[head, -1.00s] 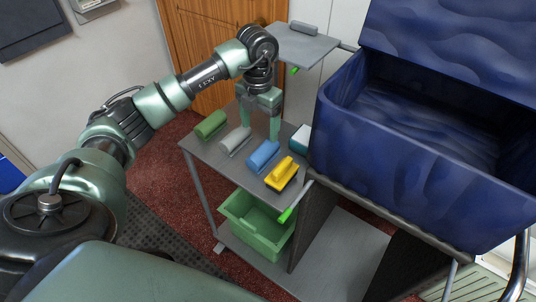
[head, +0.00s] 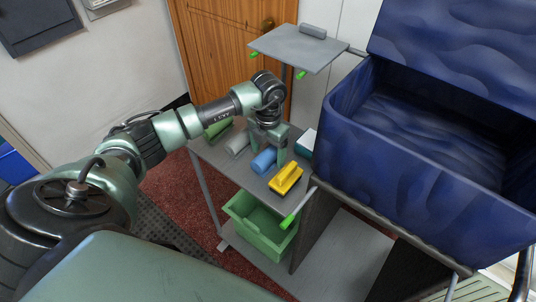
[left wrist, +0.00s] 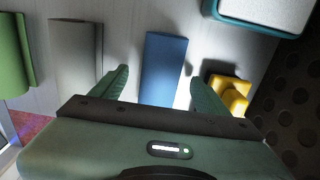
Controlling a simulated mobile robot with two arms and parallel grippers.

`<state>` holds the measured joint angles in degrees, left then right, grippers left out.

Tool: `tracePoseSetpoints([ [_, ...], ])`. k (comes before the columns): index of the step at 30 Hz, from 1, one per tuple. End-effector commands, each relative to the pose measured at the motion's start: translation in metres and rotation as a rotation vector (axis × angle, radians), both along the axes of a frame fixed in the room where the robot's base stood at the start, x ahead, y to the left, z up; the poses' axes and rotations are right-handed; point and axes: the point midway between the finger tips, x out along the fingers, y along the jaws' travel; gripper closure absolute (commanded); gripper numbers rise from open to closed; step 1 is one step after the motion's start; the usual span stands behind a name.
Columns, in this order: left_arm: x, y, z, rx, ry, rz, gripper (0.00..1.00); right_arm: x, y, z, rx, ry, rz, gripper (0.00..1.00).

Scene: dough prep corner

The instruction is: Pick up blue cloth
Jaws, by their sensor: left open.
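The blue cloth (head: 264,160) is a rolled blue piece lying on the grey cart top (head: 213,156). It also shows in the left wrist view (left wrist: 163,68), between my two fingers. My left gripper (head: 267,151) is open and low over the blue cloth, one finger on each side of it. In the left wrist view the fingertips (left wrist: 160,82) stand apart from the cloth, with a gap on both sides. My right gripper is not in view.
A grey roll (head: 238,143) and a green roll (head: 218,128) lie left of the blue cloth. A teal-and-white block (head: 306,142) stands behind. A large blue bin (head: 345,150) borders the cart's right side.

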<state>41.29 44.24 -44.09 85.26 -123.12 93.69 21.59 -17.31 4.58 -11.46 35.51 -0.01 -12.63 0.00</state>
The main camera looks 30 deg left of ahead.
Motion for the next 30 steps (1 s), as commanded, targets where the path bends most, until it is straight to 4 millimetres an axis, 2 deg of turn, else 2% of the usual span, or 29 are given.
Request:
tracePoseSetpoints([
  [3, 0.000, 0.000, 0.000, 0.000, 0.000, 0.000, 0.25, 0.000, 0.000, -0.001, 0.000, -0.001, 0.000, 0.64],
  [9, 0.000, 0.000, 0.000, 0.000, 0.000, 0.000, 0.80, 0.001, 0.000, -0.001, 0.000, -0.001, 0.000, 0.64],
  [10, 0.000, 0.000, 0.000, 0.000, 0.000, 0.000, 0.89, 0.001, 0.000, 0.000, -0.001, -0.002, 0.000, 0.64],
  [11, 0.000, 0.000, 0.000, 0.000, -0.001, 0.000, 0.93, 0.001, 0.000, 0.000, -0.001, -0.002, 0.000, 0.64],
  [18, 0.000, 0.000, 0.001, 0.000, -0.001, 0.000, 0.93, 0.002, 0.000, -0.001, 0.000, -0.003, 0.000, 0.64],
  [23, 0.001, 0.000, 0.010, 0.001, -0.004, 0.001, 0.93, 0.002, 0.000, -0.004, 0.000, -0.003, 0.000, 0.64],
  [26, 0.002, 0.001, 0.022, 0.001, -0.005, 0.000, 0.93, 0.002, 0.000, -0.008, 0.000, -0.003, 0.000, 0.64],
  [30, 0.002, 0.001, 0.050, 0.000, -0.009, 0.000, 0.93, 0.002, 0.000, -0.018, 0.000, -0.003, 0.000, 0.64],
])
